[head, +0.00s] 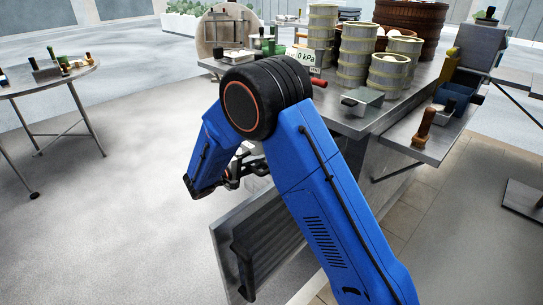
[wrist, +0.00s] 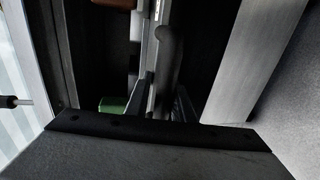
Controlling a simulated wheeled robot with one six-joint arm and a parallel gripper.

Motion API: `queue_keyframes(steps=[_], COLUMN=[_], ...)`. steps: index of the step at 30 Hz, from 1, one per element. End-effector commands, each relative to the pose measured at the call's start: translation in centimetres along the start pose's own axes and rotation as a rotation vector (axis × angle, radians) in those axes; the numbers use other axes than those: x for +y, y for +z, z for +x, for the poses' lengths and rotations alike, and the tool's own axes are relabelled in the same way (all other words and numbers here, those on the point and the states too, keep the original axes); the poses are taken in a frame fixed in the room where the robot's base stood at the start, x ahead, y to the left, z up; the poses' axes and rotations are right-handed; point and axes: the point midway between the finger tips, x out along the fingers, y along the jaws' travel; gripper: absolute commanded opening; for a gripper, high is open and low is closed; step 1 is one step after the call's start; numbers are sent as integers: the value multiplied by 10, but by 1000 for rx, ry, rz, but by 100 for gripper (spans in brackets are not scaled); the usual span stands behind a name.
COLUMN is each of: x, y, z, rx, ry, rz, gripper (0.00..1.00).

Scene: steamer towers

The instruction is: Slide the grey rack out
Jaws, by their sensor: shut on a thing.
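My gripper (head: 238,176) is low beside the near side of the metal counter, partly hidden behind my blue arm. In the wrist view its two fingers (wrist: 165,98) are closed around a dark grey bar with a curved end (wrist: 170,48), which looks like the handle of the grey rack. The rest of the rack is hard to make out in the dark interior; a pale metal edge (wrist: 150,60) runs beside the bar. In the head view my arm hides the rack.
A metal door panel (head: 224,262) with a black handle stands open below my gripper. Steamer baskets (head: 358,55), a scale display and small items crowd the counter top (head: 350,122). A round table (head: 50,84) stands left. Open floor (head: 120,200) lies between.

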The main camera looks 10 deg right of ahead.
Motion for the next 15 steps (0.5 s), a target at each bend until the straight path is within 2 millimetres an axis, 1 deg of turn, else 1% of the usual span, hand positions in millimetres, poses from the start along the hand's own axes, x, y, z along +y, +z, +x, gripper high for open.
queue_keyframes(steps=[1, 6, 10, 15], x=[-12, -20, -24, -27], y=[2, 2, 2, 3], z=[-13, -50, -72, -91], rx=[1, -1, -2, -4], ry=[-11, -10, -11, -10], rz=[-13, -12, -13, -12], gripper=[0, 0, 0, 0])
